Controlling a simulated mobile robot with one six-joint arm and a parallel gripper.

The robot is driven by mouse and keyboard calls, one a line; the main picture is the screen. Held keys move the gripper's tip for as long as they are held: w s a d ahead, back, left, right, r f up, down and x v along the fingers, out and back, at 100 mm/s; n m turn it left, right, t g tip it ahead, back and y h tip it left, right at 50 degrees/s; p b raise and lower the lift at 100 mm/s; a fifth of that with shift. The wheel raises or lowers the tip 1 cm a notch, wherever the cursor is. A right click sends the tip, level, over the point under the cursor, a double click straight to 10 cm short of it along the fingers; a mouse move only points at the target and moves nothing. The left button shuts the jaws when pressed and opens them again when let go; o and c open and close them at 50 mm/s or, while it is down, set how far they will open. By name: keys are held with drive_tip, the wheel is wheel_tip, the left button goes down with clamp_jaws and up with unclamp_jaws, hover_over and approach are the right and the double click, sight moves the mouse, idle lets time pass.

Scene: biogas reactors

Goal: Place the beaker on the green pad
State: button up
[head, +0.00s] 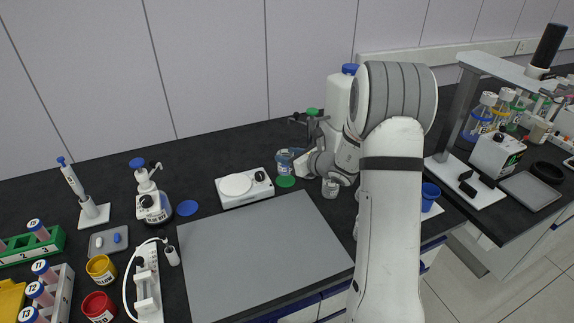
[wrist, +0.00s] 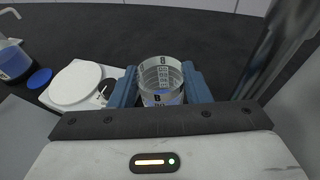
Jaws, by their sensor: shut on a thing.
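The beaker (head: 284,164) is clear with printed markings and some blue liquid at the bottom. My gripper (head: 292,160) is shut on it, and it stays upright. In the wrist view the beaker (wrist: 161,76) sits between the two blue fingers of my gripper (wrist: 161,90). The green pad (head: 286,182) is a small round disc on the dark bench, just below the beaker in the head view. Whether the beaker touches the pad or hangs over it, I cannot tell. The pad is hidden in the wrist view.
A white stirrer plate (head: 244,187) stands close to the left of the pad. A large grey mat (head: 262,250) lies in front. A blue disc (head: 187,208) and a blue-capped bottle (head: 152,202) are farther left.

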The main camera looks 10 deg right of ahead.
sight(289, 173)
wheel_tip(289, 173, down, 3)
drive_tip(key=shift+f, duration=0.2)
drive_tip(key=shift+a, duration=0.1)
drive_tip(key=shift+s, duration=0.1)
drive_tip(key=shift+f, duration=0.15)
drive_tip(key=o, duration=1.1)
drive_tip(key=shift+c, duration=0.2)
